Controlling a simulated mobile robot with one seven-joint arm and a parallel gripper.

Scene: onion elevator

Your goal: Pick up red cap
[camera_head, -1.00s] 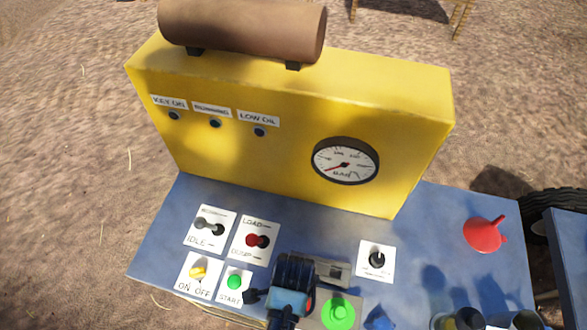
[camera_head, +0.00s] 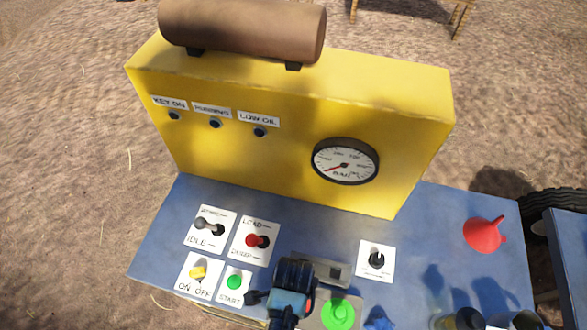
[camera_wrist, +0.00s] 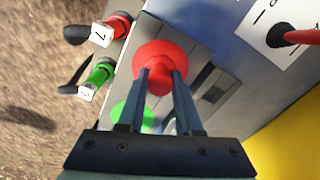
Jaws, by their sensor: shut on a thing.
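The red cap (camera_wrist: 160,56) shows in the wrist view, a round flange with a narrower knob, over a grey plate. My gripper (camera_wrist: 162,78) has its two dark fingers shut on the knob, one on each side. Whether the cap still touches the plate cannot be told. In the head view my gripper (camera_head: 294,275) is over the front of the blue panel, seen from behind.
A green cap (camera_head: 338,312) sits close beside my gripper. Red (camera_wrist: 117,27) and green (camera_wrist: 101,73) tagged connectors are at the panel's edge. Switches, including a red lever (camera_head: 257,241), are nearby. A yellow gauge box (camera_head: 270,130) stands behind; a red funnel (camera_head: 484,234) is right.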

